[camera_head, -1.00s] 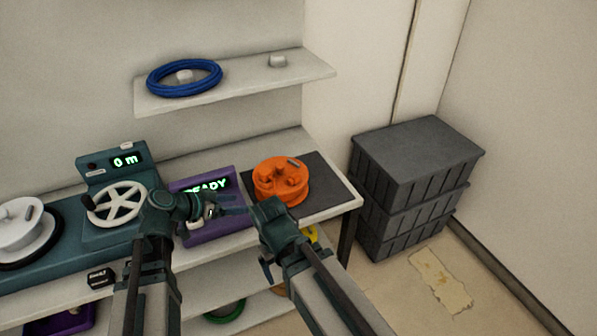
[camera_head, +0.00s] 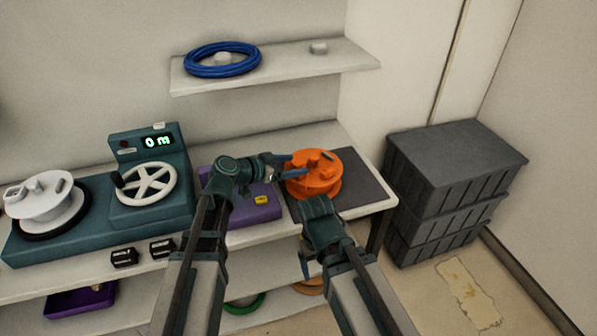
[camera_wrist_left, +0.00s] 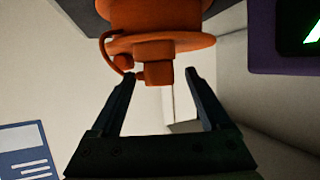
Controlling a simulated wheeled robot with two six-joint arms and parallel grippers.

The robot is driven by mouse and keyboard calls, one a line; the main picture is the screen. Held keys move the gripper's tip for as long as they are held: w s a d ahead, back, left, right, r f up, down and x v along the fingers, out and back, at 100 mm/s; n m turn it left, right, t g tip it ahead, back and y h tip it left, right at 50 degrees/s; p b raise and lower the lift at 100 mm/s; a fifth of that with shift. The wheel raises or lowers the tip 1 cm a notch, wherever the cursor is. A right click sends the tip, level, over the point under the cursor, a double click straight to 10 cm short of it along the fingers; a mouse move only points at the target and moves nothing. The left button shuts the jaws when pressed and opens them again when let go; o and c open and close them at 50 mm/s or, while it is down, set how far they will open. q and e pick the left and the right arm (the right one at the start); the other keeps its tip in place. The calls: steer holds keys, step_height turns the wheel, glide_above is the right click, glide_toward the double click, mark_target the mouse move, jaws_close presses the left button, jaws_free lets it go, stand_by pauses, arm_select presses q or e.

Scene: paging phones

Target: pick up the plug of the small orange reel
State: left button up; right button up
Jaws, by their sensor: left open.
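The small orange reel (camera_head: 318,180) sits on a dark mat at the right end of the bench. In the left wrist view the reel (camera_wrist_left: 160,15) fills the top, and its plug (camera_wrist_left: 157,71), a small orange block with a thin cord beside it, sticks out from the rim. My left gripper (camera_head: 291,166) is at the reel's left side. Its open fingers (camera_wrist_left: 158,80) stand either side of the plug, with visible gaps. My right arm (camera_head: 325,230) is in front of the reel; its fingers are not clear.
A purple box (camera_head: 240,208) stands left of the reel, partly behind my left arm. A teal machine with a white handwheel (camera_head: 150,184) is further left. A blue coil (camera_head: 222,60) lies on the upper shelf (camera_head: 285,75). Dark crates (camera_head: 450,190) stand right of the bench.

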arm_select(q)
steer(key=shift+b+x, duration=0.9)
steer(key=shift+x, duration=2.05)
steer(key=shift+r, duration=0.25)
jaws_close()
